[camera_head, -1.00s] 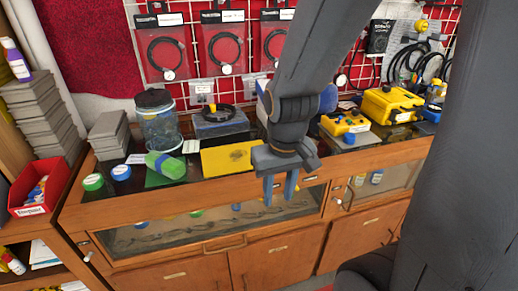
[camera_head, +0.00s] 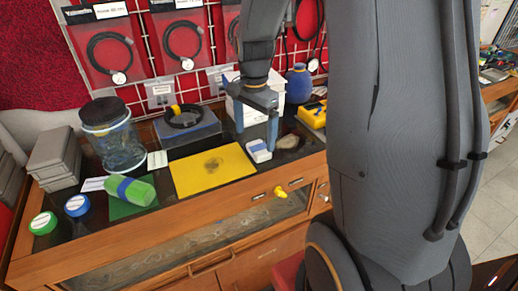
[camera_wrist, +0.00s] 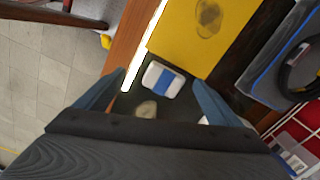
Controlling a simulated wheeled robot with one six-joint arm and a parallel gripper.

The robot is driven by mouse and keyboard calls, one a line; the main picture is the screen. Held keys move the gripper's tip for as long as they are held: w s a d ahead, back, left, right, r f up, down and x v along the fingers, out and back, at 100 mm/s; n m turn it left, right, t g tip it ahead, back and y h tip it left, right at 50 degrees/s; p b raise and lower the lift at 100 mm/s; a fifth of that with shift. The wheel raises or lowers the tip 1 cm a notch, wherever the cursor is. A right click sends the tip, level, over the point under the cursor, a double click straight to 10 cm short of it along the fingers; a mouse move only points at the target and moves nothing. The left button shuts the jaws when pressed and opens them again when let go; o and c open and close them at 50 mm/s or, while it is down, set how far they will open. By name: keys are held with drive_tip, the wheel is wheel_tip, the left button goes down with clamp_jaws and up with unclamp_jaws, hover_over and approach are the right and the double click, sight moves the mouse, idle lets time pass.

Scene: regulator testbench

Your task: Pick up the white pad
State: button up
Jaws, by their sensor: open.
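The white pad (camera_head: 260,151) lies on the dark top of the wooden cabinet, just right of the yellow sheet. In the wrist view the white pad (camera_wrist: 163,79) is a small rounded block with a blue band across it. My gripper (camera_head: 257,130) is pointed down just above the pad, with its blue fingers apart. In the wrist view my gripper (camera_wrist: 160,92) is open, with one finger on each side of the pad and a gap between. Nothing is held. The exact height of the fingertips above the top is hard to tell.
The yellow sheet (camera_head: 212,170) lies left of the pad. A beige stone-like object (camera_head: 288,142) lies close by on the right. A grey-blue case (camera_head: 187,131) and a white box (camera_head: 262,94) stand behind. A yellow knob (camera_head: 280,191) sticks out at the cabinet front.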

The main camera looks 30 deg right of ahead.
sight(259, 147)
drive_tip(key=w+d+m, duration=0.1)
drive_tip(key=m, duration=0.1)
drive_tip(key=w+d+m, duration=0.1)
drive_tip(key=d, duration=0.1)
drive_tip(key=shift+w+f+m, duration=0.1)
drive_tip(key=shift+w+m, duration=0.25)
drive_tip(key=shift+m, duration=0.05)
wheel_tip(259, 147, down, 2)
drive_tip(key=shift+f+p, duration=0.15)
drive_tip(key=shift+p, duration=0.3)
drive_tip(key=f, duration=0.1)
drive_tip(key=f+p, duration=0.1)
drive_tip(key=f, duration=0.1)
drive_tip(key=f+p, duration=0.1)
drive_tip(key=shift+s+a+f, duration=0.15)
drive_tip(key=shift+a, duration=0.15)
drive_tip(key=shift+f, duration=0.55)
drive_tip(key=shift+c, duration=0.4)
drive_tip(key=c, duration=1.1)
